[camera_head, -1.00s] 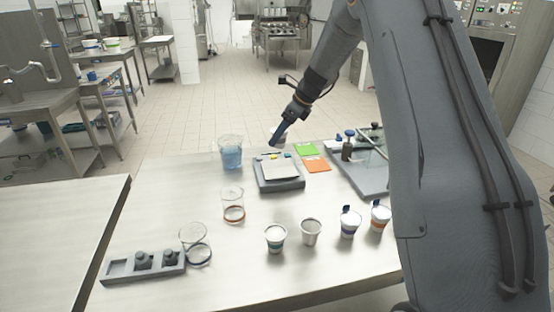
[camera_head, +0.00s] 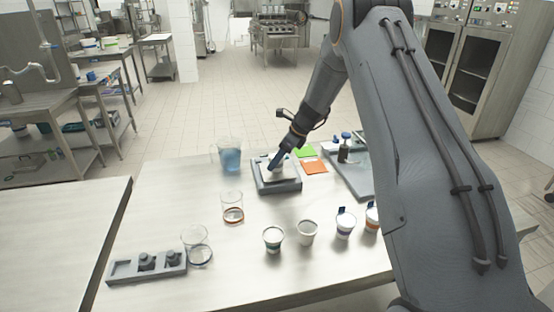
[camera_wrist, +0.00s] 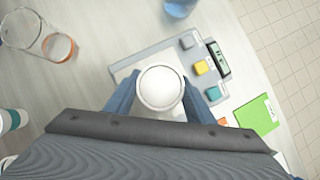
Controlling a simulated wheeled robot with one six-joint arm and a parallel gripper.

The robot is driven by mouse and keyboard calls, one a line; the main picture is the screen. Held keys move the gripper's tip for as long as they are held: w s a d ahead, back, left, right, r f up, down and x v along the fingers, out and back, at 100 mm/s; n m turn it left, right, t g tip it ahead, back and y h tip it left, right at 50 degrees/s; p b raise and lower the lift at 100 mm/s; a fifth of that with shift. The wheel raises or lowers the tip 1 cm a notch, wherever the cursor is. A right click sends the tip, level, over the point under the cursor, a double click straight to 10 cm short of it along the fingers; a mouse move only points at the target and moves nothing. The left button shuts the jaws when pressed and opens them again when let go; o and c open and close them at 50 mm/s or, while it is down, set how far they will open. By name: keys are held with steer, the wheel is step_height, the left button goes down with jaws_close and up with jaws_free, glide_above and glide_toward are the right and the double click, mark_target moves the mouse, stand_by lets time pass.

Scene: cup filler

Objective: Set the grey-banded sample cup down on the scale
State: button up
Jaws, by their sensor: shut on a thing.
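My gripper (camera_wrist: 160,97) is shut on a white-rimmed cup (camera_wrist: 161,88), seen from above in the wrist view between the two blue fingers. The cup's side, and any grey band on it, is hidden there. The scale (camera_head: 278,187) is a grey box with a light square plate, in the middle of the table. In the wrist view the scale (camera_wrist: 168,50) lies beneath the cup, its coloured buttons and display to the right. In the head view my gripper (camera_head: 273,166) is over the plate. I cannot tell whether the cup touches it.
A jug of blue liquid (camera_head: 230,158) stands behind left of the scale, a glass beaker (camera_head: 232,208) in front left. Green (camera_head: 304,151) and orange (camera_head: 314,167) cards lie to the right.

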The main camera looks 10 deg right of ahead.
steer(key=o, duration=1.1)
steer(key=shift+f, duration=0.1)
steer(key=shift+d+r, duration=0.25)
steer(key=shift+r, duration=0.3)
steer(key=b+v, duration=0.4)
steer(key=v, duration=0.6)
steer(key=s+a+f+n+g+h, duration=0.1)
steer(key=s+a+f+n+h, duration=0.1)
steer(key=s+n, duration=1)
steer(key=s+a+f+n+h, duration=0.2)
steer(key=s+n, duration=1)
steer(key=s, duration=1.2)
steer(key=shift+a+n+g+h, duration=0.4)
steer(key=shift+h, duration=0.1)
steer(key=shift+s, duration=0.1)
